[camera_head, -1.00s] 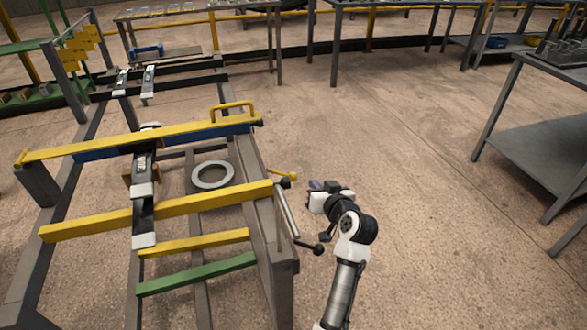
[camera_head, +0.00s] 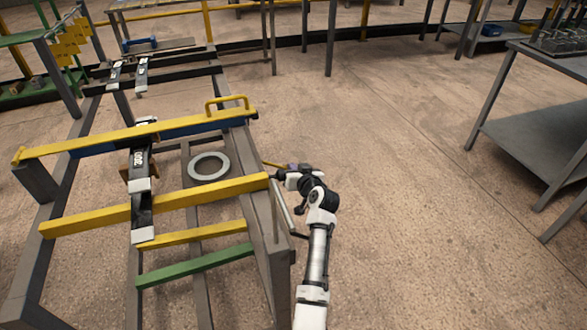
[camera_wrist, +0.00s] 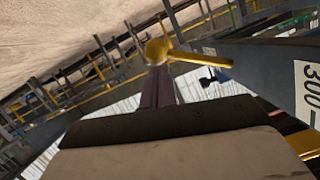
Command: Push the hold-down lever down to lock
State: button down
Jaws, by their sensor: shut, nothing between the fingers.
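A yellow lever (camera_head: 272,164) sticks out from the right side of the rack, and its tip is partly hidden by my gripper (camera_head: 286,172). In the wrist view the lever shows as a yellow rod (camera_wrist: 203,60) ending in a yellow ball knob (camera_wrist: 157,50). My gripper (camera_wrist: 159,72) is shut and empty, with its purple fingertips right at the knob. They overlap the knob in the picture; I cannot tell whether they touch it. A grey rod lever (camera_head: 284,213) hangs lower on the same side of the rack.
The rack's yellow crossbars (camera_head: 165,202) and a grey ring (camera_head: 209,167) lie left of my gripper. A yellow handle (camera_head: 230,101) stands on the far bar. Open floor (camera_head: 400,180) lies to the right, up to a grey table (camera_head: 535,130).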

jog(key=shift+f, duration=0.1)
jog(key=shift+a+f+m+y+b, duration=0.35)
jog(key=shift+f+m+b, duration=0.35)
jog(key=shift+b, duration=0.4)
jog(key=shift+r, duration=0.1)
